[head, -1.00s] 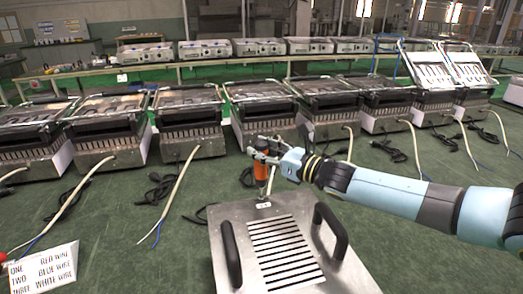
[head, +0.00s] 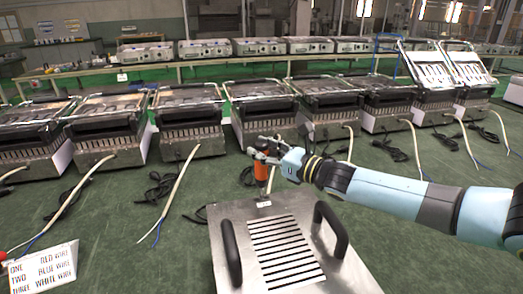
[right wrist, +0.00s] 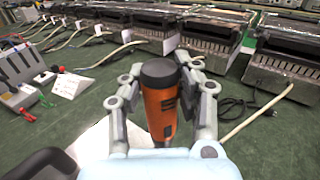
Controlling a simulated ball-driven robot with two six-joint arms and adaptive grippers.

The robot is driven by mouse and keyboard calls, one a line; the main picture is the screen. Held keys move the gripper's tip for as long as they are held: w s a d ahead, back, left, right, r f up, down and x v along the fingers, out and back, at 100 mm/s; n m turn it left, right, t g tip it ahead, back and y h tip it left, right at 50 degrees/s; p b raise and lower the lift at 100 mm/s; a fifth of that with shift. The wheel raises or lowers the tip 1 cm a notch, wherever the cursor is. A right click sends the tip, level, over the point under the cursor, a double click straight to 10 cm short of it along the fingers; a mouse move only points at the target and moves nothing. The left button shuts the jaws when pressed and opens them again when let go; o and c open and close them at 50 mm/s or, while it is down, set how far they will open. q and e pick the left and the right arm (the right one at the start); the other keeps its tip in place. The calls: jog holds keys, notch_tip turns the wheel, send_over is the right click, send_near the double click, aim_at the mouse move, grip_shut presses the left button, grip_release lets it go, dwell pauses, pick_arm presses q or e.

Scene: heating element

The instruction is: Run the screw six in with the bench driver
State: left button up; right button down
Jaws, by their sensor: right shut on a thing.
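My right gripper (head: 264,150) is shut on an orange driver with a dark cap. In the right wrist view the driver (right wrist: 159,100) stands upright between the two fingers (right wrist: 160,95). In the head view the driver (head: 261,168) is over the far edge of a steel plate (head: 225,212) with slots and two black handles. Its tip is near a small white label (head: 264,204) at that edge. The screw cannot be made out, and I cannot tell whether the tip touches anything. My left gripper is not in view.
A row of grill units (head: 190,122) with loose cables stands behind the plate on the green bench. A sign about wires (head: 42,268) is at the lower left. In the right wrist view, a grey rack (right wrist: 22,75) with red and green handles stands at the left.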

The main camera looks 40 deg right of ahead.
jog(key=shift+f, duration=0.1)
dwell(0.3)
notch_tip(320, 180, up, 5)
jog(key=p, duration=0.4)
jog(key=shift+p, duration=0.3)
